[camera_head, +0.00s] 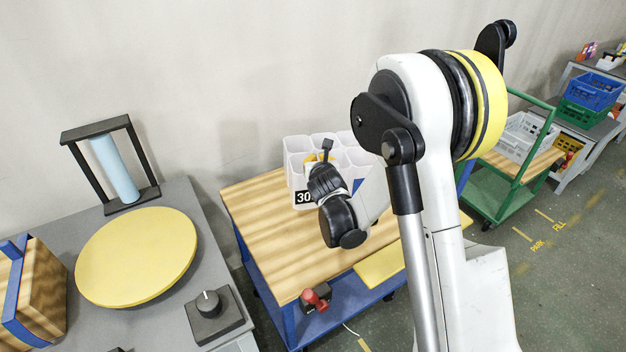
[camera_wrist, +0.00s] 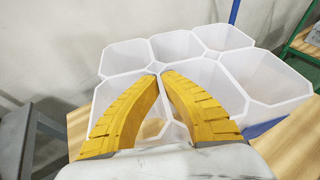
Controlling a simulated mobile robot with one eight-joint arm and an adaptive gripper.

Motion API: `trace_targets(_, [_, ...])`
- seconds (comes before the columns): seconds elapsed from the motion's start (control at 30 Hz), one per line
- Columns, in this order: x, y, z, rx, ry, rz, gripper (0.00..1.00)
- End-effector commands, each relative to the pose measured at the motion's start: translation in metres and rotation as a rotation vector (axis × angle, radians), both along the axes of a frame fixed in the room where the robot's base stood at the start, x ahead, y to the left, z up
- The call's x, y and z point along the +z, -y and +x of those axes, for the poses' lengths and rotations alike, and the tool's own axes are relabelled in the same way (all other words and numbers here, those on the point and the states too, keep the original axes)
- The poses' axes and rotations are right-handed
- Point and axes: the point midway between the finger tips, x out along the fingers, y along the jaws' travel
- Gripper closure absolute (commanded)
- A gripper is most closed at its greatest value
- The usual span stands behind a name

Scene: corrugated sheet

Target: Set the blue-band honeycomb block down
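The blue-band honeycomb block (camera_head: 298,165) is a cluster of translucent white cells with a black "30" label and a blue patch low on its front. It is upright at the back of a wooden tabletop (camera_head: 285,250); I cannot tell whether its base touches the wood. In the wrist view the block (camera_wrist: 185,45) fills the upper middle, its open cells facing up. My gripper (camera_wrist: 161,76) has its yellow fingertips close together on either side of a thin cell wall, shut on it. In the head view my gripper (camera_head: 319,157) is partly hidden by my wrist.
A grey table at left holds a yellow disc (camera_head: 137,256), a framed blue roller (camera_head: 115,168), a knob box (camera_head: 214,313) and a blue-strapped wooden block (camera_head: 38,290). A green cart (camera_head: 487,190) stands at right.

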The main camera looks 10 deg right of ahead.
Motion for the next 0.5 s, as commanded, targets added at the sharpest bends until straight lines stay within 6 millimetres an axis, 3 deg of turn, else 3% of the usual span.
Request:
trace_targets(0.03, [-0.01,-0.009,0.007,0.004,0.001,-0.002,1.0])
trace_targets(0.2, [-0.022,-0.026,0.022,0.001,0.001,-0.001,1.0])
trace_targets(0.37, [-0.027,-0.03,0.026,-0.001,0.001,-0.001,1.0])
trace_targets(0.5, [-0.045,-0.029,0.026,-0.001,0.001,-0.001,1.0])
